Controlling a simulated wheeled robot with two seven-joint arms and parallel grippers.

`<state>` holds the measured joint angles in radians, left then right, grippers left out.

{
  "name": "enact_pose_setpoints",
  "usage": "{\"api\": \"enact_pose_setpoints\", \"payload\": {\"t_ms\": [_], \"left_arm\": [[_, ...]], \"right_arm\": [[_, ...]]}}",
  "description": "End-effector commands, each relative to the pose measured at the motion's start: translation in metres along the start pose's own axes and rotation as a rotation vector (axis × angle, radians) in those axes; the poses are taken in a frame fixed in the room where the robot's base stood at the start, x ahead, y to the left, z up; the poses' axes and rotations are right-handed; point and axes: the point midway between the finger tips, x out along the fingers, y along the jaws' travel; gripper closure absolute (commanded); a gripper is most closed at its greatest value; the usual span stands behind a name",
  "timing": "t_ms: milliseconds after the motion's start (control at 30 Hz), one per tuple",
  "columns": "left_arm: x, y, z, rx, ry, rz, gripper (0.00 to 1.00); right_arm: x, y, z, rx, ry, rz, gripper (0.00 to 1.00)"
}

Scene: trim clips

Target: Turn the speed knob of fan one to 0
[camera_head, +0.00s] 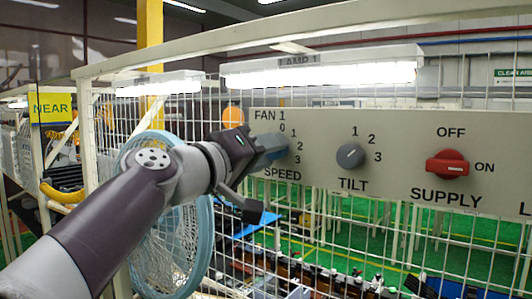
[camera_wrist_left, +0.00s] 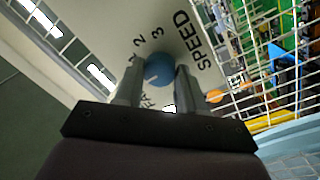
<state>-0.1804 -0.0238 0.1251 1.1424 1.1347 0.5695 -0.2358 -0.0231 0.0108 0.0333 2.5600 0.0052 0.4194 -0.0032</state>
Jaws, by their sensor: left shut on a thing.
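The fan 1 panel (camera_head: 315,125) carries a SPEED dial marked 0, 1, 2 and 3. My left gripper (camera_head: 272,148) is at this dial and covers its knob in the head view. In the left wrist view the round blue speed knob (camera_wrist_left: 160,69) sits between the two fingers of my left gripper (camera_wrist_left: 157,85), which are shut on it. The numbers 2 and 3 and the word SPEED show beside it. I cannot tell for sure which number the knob's mark points at. My right gripper is not in view.
To the right on the panel are a grey TILT knob (camera_head: 350,156) and a red SUPPLY switch (camera_head: 447,165), its handle lying level towards ON. A blue-rimmed fan (camera_head: 205,245) stands behind my left arm. White wire mesh (camera_head: 335,215) lies behind and below the panel.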

Motion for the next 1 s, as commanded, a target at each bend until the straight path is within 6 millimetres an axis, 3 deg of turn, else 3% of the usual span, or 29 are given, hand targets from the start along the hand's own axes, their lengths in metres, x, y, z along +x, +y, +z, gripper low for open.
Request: {"api": "enact_pose_setpoints", "payload": {"t_ms": [33, 100, 467, 567, 800, 1000], "left_arm": [[-0.001, 0.002, -0.001, 0.0, 0.003, 0.002, 0.51], [-0.001, 0.001, -0.001, 0.0, 0.003, 0.002, 0.36], [-0.008, -0.002, 0.001, 0.002, 0.002, 0.002, 0.36], [-0.027, -0.004, 0.004, 0.002, 0.005, 0.001, 0.36], [-0.092, -0.006, 0.003, 0.002, 0.008, -0.001, 0.36], [-0.123, -0.002, 0.001, 0.001, 0.005, 0.0, 0.36]], "right_arm": [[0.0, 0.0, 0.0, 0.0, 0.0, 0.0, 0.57], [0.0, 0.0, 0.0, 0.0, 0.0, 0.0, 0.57], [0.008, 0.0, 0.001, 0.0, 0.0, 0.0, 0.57], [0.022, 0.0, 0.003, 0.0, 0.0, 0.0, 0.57], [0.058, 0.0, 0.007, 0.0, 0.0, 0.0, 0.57], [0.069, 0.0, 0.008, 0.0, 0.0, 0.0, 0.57]]}}
